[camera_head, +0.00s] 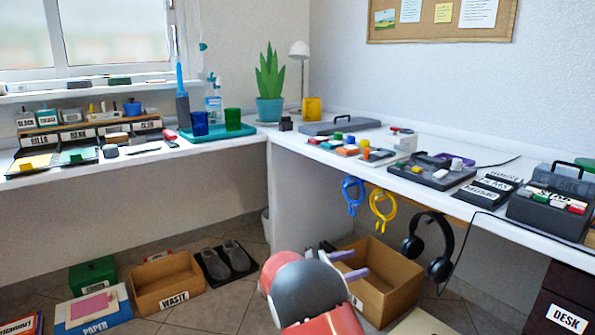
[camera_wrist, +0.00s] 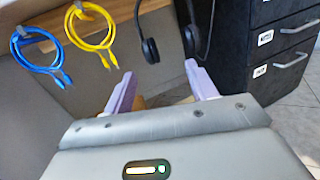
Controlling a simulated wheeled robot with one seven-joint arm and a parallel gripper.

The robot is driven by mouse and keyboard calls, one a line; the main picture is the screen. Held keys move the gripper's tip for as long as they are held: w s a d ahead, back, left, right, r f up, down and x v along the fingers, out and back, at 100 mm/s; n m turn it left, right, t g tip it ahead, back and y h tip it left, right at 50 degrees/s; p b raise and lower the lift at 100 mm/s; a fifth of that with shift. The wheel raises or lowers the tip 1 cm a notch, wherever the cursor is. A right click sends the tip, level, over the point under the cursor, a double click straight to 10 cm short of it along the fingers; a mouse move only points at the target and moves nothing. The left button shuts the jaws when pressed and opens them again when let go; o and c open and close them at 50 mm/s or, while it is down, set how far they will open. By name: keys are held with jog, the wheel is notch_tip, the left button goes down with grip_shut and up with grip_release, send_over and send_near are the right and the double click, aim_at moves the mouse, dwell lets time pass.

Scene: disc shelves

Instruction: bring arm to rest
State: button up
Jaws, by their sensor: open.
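My gripper (camera_head: 347,266) is in the lower middle of the head view, below desk height and in front of a cardboard box (camera_head: 402,290) on the floor. In the wrist view my gripper (camera_wrist: 163,88) shows two pale purple fingers spread apart with nothing between them. It is open and empty. My red and grey arm covers part of the floor and the near side of the box.
A blue cable (camera_head: 353,196), a yellow cable (camera_head: 383,206) and black headphones (camera_head: 430,245) hang under the right desk edge. Black drawers (camera_wrist: 272,45) stand to the right. A box labelled WASTE (camera_head: 167,283) and a shoe tray (camera_head: 226,264) lie on the floor at left.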

jog(key=s+d+r+m+g+y+p, duration=0.1)
jog(key=s+d+r+m+g+y, duration=0.1)
jog(key=s+d+r+m+y, duration=0.45)
jog(key=s+d+r+m+g+y+p, duration=0.1)
jog(key=s+d+r+m+g+p, duration=0.15)
jog(key=s, duration=0.65)
jog(key=s+a+r+m+t+y+p, duration=0.1)
jog(key=s+a+m+y, duration=0.1)
jog(key=s, duration=0.5)
jog(key=s+a+r+m+t+y, duration=0.1)
jog(key=s+a+m+t+y, duration=0.1)
jog(key=s+m+y, duration=0.3)
jog(key=s+a+r+m+t+y+p, duration=0.1)
jog(key=s+a+r+m+y, duration=0.1)
jog(key=s, duration=0.7)
jog(key=a+m+y, duration=0.1)
jog(key=m, duration=0.1)
jog(key=shift+a+m+t+p, duration=0.25)
jog(key=shift+m+t+p, duration=0.05)
jog(key=shift+m+t, duration=0.1)
jog(key=shift+s+y, duration=0.1)
jog(key=shift+y, duration=0.15)
